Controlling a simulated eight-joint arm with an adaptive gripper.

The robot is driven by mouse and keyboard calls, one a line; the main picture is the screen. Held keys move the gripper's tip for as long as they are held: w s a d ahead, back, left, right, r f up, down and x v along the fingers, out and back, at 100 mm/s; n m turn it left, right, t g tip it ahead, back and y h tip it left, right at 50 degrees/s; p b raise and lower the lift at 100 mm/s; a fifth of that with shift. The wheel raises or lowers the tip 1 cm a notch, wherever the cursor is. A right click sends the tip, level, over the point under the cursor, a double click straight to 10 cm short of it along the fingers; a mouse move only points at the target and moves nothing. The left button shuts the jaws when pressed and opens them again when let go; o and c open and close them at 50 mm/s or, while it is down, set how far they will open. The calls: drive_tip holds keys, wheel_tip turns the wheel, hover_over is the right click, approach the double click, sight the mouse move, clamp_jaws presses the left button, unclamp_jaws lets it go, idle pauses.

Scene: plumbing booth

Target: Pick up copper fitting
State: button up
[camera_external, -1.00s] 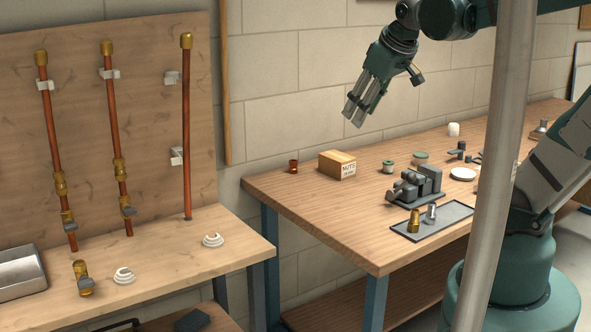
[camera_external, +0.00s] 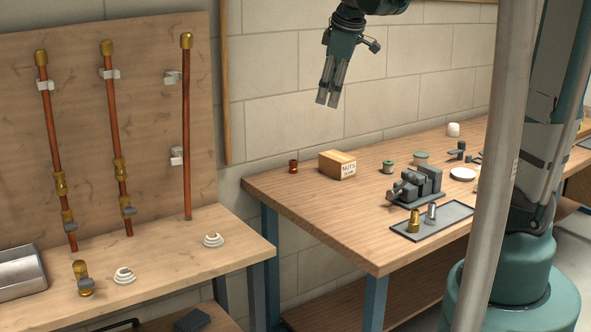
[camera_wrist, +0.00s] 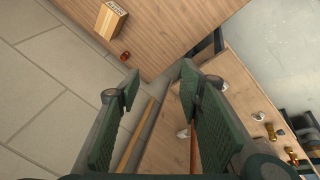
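The copper fitting (camera_external: 293,166) is a small reddish piece standing near the far left corner of the right workbench, left of the cardboard box. In the wrist view it shows as a small red-brown piece (camera_wrist: 125,56) beside the box, close to the bench edge. My gripper (camera_external: 328,103) is in the air well above the bench, above the box area and apart from the fitting, fingers pointing down. In the wrist view the two finger pads (camera_wrist: 160,110) stand wide apart with nothing between them.
A cardboard box (camera_external: 337,165) labelled NUTS stands right of the fitting. A vise (camera_external: 415,187) and a tray (camera_external: 457,217) holding fittings are farther right. Upright copper pipes (camera_external: 187,130) stand on the left board.

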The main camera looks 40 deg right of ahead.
drive_tip(key=w+d+f+n+g, duration=0.1)
drive_tip(key=w+d+f+n, duration=0.2)
drive_tip(key=w, duration=0.7)
drive_tip(key=n+g, duration=0.3)
drive_tip(key=n, duration=0.6)
hover_over(293, 161)
drive_tip(key=a, duration=0.1)
drive_tip(key=shift+h, duration=0.4)
wheel_tip(293, 161, down, 22)
drive_tip(key=shift+s+f, duration=0.15)
drive_tip(key=shift+f, duration=0.05)
drive_tip(key=shift+w+d+f, duration=0.1)
drive_tip(key=shift+w+f, duration=0.15)
drive_tip(key=shift+f, duration=0.3)
drive_tip(key=shift+d+f, duration=0.15)
drive_tip(key=shift+f, duration=1.1)
drive_tip(key=shift+f, duration=0.1)
drive_tip(key=shift+d+f, duration=0.2)
drive_tip(key=shift+f, duration=1.05)
drive_tip(key=shift+d+f, duration=0.2)
drive_tip(key=shift+f, duration=1.05)
